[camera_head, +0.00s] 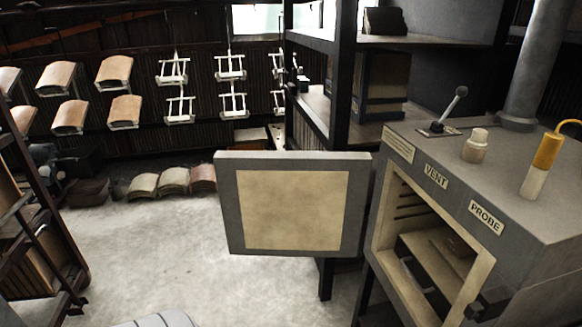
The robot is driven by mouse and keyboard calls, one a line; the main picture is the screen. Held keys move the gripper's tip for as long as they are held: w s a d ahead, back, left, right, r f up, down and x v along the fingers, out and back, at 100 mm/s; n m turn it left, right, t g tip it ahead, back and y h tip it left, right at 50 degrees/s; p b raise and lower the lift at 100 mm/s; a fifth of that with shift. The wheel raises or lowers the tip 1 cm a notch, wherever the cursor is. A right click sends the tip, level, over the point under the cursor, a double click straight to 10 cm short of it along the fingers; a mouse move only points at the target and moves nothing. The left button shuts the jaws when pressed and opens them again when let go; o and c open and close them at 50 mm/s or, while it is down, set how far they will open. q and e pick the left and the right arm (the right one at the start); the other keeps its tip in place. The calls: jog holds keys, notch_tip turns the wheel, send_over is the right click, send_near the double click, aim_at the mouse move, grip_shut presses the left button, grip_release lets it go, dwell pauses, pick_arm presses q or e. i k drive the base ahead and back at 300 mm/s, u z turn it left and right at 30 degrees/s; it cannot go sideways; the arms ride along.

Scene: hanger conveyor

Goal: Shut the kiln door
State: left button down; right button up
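The kiln (546,206) is a grey box at the right with a cream-lined front opening. Its interior shows, with ledges on the side wall and a brownish piece (456,243) inside. The kiln door (293,203) stands wide open to the left of the opening, its cream inner panel facing me. The door's outer face is hidden. A dark catch or bracket (487,305) sits at the lower right of the opening. Neither of my grippers shows in this view.
On the kiln top are a lever (448,109), a pale plug (476,146) by the VENT label and a yellow-topped probe (543,164). Dark shelving (341,110) stands behind the door. A rack (38,229) stands at the left. The floor (150,262) between is clear.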

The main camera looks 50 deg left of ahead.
aim_at(289, 204)
jog(key=k, duration=1.5)
jog(key=u, duration=2.1)
jog(key=i, duration=4.55)
jog(key=z, duration=3.95)
jog(key=i, duration=0.55)
